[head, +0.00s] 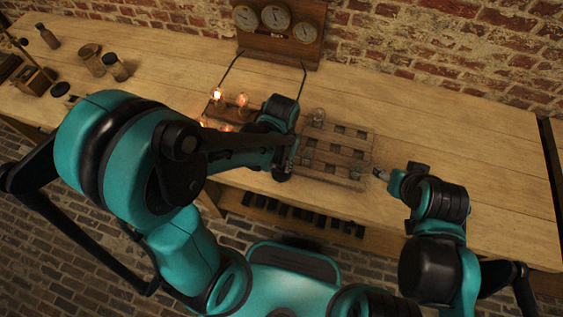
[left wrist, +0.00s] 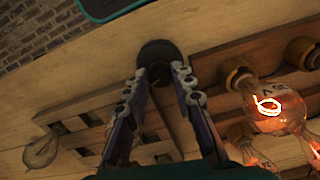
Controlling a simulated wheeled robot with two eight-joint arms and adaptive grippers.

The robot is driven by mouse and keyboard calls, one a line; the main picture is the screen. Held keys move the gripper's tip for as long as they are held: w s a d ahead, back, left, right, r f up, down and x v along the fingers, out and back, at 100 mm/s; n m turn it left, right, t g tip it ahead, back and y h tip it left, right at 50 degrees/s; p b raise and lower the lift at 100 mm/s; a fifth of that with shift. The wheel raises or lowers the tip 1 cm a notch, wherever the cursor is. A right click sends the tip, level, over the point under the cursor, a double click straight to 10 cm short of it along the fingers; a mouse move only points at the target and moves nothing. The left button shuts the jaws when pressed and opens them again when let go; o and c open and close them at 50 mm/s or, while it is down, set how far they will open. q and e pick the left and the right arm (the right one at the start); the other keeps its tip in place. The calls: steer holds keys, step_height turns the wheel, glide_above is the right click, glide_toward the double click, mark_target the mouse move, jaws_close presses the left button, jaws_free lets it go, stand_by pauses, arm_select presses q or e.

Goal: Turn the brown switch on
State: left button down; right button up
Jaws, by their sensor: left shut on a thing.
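The brown switch (left wrist: 158,52) shows in the left wrist view as a dark round knob near the front edge of the wooden bench. My left gripper (left wrist: 160,74) has its two fingers on either side of this knob and is shut on it. In the head view my left gripper (head: 284,165) points down at the bench front, beside the slotted wooden rack, and its wrist hides most of the knob. My right gripper (head: 382,174) is to the right of the rack, apart from it. Its fingers are too small to read.
Several lit bulbs (head: 241,100) glow on a board left of my left gripper; one lit bulb (left wrist: 270,105) is close in the left wrist view. The slotted rack (head: 340,152) carries an unlit bulb (head: 319,115). A gauge panel (head: 278,38) stands behind. The bench at right is clear.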

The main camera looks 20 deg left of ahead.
mark_target(281, 165)
arm_select(q)
steer(key=shift+m, duration=1.9)
steer(key=c, duration=1.3)
jaws_free()
steer(key=shift+o, duration=0.2)
step_height(281, 165, up, 12)
